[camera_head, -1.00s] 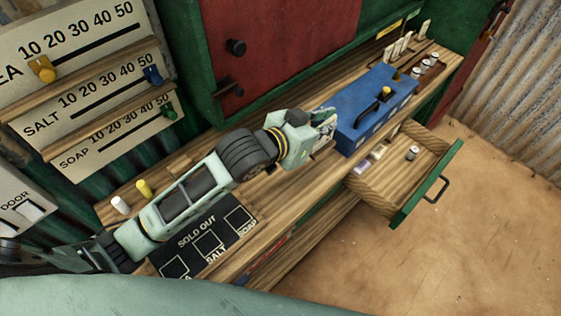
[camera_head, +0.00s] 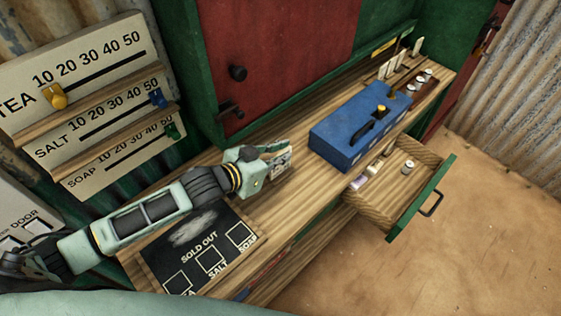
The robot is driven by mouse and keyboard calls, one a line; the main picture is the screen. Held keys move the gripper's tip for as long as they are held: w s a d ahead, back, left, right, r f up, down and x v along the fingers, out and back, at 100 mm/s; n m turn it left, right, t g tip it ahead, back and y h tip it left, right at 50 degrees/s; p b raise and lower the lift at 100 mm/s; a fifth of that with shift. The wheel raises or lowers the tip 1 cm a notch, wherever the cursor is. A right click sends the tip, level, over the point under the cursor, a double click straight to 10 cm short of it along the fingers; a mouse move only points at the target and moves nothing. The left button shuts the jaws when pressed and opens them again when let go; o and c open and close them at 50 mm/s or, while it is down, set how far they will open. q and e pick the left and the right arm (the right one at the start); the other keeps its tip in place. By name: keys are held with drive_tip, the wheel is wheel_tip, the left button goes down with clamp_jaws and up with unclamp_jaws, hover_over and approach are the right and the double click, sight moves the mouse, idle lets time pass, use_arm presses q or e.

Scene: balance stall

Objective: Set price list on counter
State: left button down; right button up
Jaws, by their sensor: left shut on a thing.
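My left gripper (camera_head: 278,160) is low over the wooden counter (camera_head: 285,205), left of the blue box. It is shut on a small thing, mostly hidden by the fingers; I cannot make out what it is. No sheet that I can clearly tell to be the price list shows. The black SOLD OUT board (camera_head: 165,253) lies on the counter's left part, with a pale smear and boxes marked SALT and SOAP. My left arm covers part of the counter behind it. My right gripper is not in view.
A blue box (camera_head: 340,150) with a handle stands on the counter. A drawer (camera_head: 440,190) is pulled out at the front, with small items inside. Cards (camera_head: 390,68) stand in a rack at the far end. Bare counter lies between the board and the box.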

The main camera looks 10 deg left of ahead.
sight(279, 173)
use_arm(q)
wheel_tip(279, 173, down, 3)
drive_tip(key=shift+r+p, duration=0.15)
drive_tip(key=shift+p, duration=0.15)
drive_tip(key=shift+f, duration=0.45)
drive_tip(key=shift+f, duration=0.1)
drive_tip(key=c, duration=1.9)
unclamp_jaws()
drive_tip(key=shift+c, duration=0.2)
drive_tip(key=shift+s+a, duration=0.15)
drive_tip(key=shift+s, duration=0.1)
drive_tip(key=b+v, duration=0.2)
drive_tip(key=v, duration=0.9)
drive_tip(key=shift+s+r, duration=0.2)
drive_tip(key=shift+r, duration=0.1)
